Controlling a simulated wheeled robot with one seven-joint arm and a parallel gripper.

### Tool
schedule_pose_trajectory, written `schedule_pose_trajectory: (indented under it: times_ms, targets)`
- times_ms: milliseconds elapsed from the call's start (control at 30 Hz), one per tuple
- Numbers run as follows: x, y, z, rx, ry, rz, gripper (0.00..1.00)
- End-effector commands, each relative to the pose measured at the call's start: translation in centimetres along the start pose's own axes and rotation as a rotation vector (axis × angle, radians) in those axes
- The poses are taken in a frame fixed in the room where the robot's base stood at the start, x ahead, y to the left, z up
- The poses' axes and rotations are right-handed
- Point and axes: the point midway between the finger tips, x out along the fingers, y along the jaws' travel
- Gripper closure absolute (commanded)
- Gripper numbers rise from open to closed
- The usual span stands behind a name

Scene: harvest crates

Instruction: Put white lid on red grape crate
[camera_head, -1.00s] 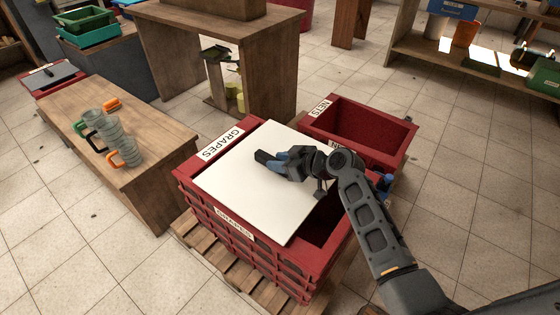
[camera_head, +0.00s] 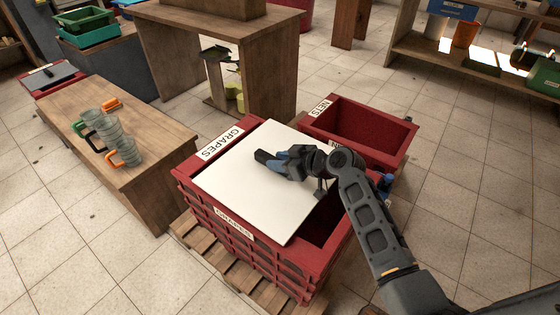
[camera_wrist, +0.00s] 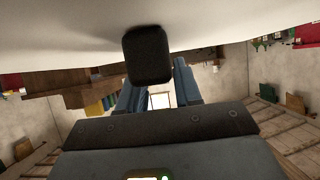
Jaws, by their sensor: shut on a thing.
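The white lid (camera_head: 255,195) is a flat square panel lying over most of the red grape crate (camera_head: 250,255), which is labelled GRAPES. A dark gap of the crate's inside shows along the right side, so the lid does not cover it fully. My gripper (camera_head: 268,158) is on top of the lid, shut on a black handle at its middle. In the wrist view the black handle (camera_wrist: 147,55) sits at the blue-grey fingers, with the white lid (camera_wrist: 230,22) filling the top of the picture. The handle's hold is partly hidden by the fingers.
A smaller red crate labelled NETS (camera_head: 365,135) stands behind right of the grape crate. The grape crate rests on a wooden pallet (camera_head: 215,265). A wooden bench (camera_head: 150,165) with glass mugs (camera_head: 120,150) is at left. Tiled floor is clear in front.

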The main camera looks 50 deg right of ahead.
Motion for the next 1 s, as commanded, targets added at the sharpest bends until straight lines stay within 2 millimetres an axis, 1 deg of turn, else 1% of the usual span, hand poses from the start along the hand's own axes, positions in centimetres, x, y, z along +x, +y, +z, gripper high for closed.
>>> schedule_pose_trajectory:
  times_ms: [467, 1000]
  targets:
    - [0.0, 0.0, -0.1, 0.0, 0.002, 0.0, 1.0]
    - [0.6, 0.0, 0.9, 0.0, 0.002, 0.0, 1.0]
